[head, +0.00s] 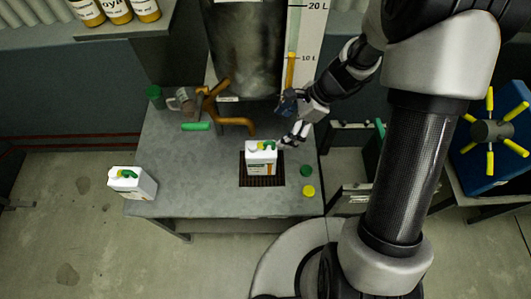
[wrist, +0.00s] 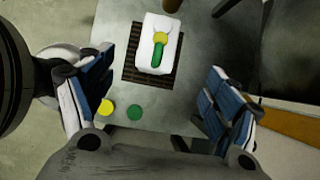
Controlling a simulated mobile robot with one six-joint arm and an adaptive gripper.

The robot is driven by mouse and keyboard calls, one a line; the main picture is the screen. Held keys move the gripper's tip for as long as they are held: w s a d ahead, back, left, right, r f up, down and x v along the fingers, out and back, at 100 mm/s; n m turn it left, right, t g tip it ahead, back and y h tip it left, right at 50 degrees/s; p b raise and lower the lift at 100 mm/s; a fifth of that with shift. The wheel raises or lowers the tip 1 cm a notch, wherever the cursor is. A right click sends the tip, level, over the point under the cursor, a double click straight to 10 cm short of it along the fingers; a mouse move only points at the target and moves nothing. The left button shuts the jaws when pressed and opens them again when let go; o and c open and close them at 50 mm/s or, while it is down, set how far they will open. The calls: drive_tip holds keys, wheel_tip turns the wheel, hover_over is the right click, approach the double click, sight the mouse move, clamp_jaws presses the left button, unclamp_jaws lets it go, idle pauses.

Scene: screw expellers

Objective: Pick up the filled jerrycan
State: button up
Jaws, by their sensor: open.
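A white jerrycan (head: 261,157) with a green handle stands upright on the dark drain grate (head: 262,181) on the grey table. It also shows in the wrist view (wrist: 152,52), seen from above. A yellow round part shows on top of it beside the green handle. A second white jerrycan (head: 131,183) with a green handle stands at the table's left front corner. The frames do not show how full either one is. My gripper (head: 294,139) is open and empty, just right of the jerrycan on the grate. In the wrist view its fingers (wrist: 155,105) are spread wide and apart from it.
A steel tank (head: 243,50) with a level scale (head: 305,60) stands behind the grate, with a brown pipe and a green-handled valve (head: 196,126) near it. Green (head: 306,170) and yellow (head: 308,190) caps lie right of the grate. A green cup (head: 155,97) stands at back left.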

sight(262, 147)
drive_tip(key=b+x, duration=0.3)
drive_tip(key=x, duration=0.7)
drive_tip(key=b+x, duration=0.3)
drive_tip(key=x, duration=0.2)
drive_tip(key=shift+d+f, duration=0.1)
drive_tip(key=shift+f, duration=0.05)
drive_tip(key=shift+c, duration=0.6)
clamp_jaws()
